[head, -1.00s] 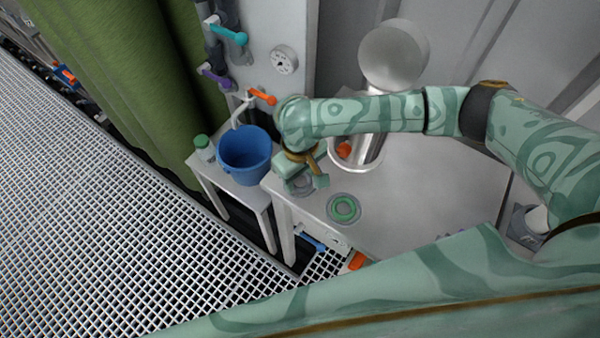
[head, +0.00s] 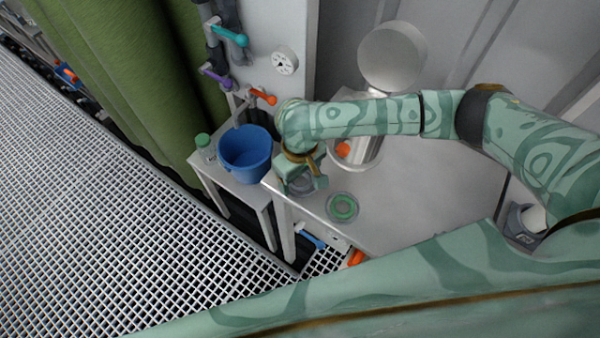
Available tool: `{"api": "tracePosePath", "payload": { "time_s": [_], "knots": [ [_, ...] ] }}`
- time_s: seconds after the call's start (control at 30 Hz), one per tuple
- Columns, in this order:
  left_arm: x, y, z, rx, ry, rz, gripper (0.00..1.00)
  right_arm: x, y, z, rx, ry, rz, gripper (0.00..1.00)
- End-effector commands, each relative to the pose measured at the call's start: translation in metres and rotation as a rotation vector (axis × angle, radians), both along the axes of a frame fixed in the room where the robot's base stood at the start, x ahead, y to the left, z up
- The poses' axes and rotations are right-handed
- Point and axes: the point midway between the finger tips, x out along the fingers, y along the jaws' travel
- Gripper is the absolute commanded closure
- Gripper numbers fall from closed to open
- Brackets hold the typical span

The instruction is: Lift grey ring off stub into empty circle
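My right gripper (head: 302,186) points down at the left corner of the pale table. Its fingers are apart, with a grey round part, apparently the grey ring (head: 301,184), low between them. The gripper hides most of this ring, and I cannot tell whether the fingers touch it. No stub is visible under it. I cannot make out an empty circle. My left gripper is not in view.
The pale table (head: 420,195) has free room to the right. A shiny metal cylinder (head: 371,150) with an orange item (head: 343,149) stands behind my forearm. A blue bucket (head: 245,150) and green-capped bottle (head: 205,148) stand on a lower side table. Coloured valve handles are on the wall.

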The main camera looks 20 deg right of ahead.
Motion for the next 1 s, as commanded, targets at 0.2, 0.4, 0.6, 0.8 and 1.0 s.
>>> {"api": "tracePosePath", "payload": {
  "time_s": [0.2,0.4,0.6,0.8,1.0],
  "knots": [
    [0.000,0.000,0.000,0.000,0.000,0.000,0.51,0.001,0.000,0.001,0.000,-0.001,0.000,0.27],
    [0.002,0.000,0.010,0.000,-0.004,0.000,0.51,0.001,0.000,0.021,0.000,-0.005,0.000,0.27],
    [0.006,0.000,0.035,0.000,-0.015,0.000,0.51,0.002,0.000,0.075,0.001,-0.007,0.000,0.27],
    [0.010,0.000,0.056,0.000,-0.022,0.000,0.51,0.002,0.000,0.126,0.001,-0.006,0.001,0.27],
    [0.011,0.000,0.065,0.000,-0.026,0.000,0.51,0.001,0.000,0.156,0.000,-0.003,0.000,0.27]
  ]
}}
